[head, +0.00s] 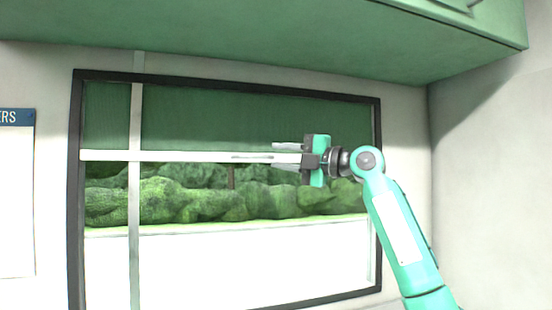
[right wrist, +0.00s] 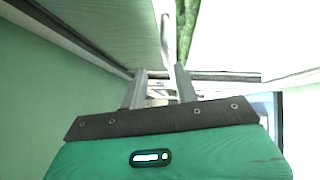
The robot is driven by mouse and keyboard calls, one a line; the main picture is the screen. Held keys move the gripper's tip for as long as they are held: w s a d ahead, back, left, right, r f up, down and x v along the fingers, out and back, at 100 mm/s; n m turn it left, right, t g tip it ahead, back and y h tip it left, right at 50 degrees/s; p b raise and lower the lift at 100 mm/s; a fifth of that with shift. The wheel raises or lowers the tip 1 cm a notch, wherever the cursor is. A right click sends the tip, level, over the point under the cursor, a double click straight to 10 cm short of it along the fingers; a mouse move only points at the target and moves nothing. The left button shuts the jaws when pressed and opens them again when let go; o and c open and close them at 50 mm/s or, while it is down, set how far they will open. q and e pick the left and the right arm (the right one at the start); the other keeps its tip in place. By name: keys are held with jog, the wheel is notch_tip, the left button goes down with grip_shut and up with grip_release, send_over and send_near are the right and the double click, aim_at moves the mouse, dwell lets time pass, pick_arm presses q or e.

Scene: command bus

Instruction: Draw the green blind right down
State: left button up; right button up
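The green blind (head: 230,115) covers the upper part of the window. Its pale bottom bar (head: 190,156) runs across the window at about one third of its height, with a slim grey grip (head: 252,157) near its middle. My right gripper (head: 278,154) is at the right part of this bar, its fingers pointing left along it. In the right wrist view the two fingers (right wrist: 160,80) stand apart, with a pale bar (right wrist: 168,35) running into the gap between them. I cannot tell whether either finger touches it. My left gripper is not in view.
A dark window frame (head: 76,200) surrounds the blind, and a pale upright post (head: 135,230) crosses the left side. A green overhead cabinet (head: 250,45) juts out above. Hedges (head: 190,200) show through the glass. The space below the bar is clear.

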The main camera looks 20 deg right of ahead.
jog(key=b+v, duration=0.1)
jog(key=v, duration=0.7)
jog(key=shift+s+d, duration=0.25)
jog(key=shift+d, duration=0.05)
dwell(0.3)
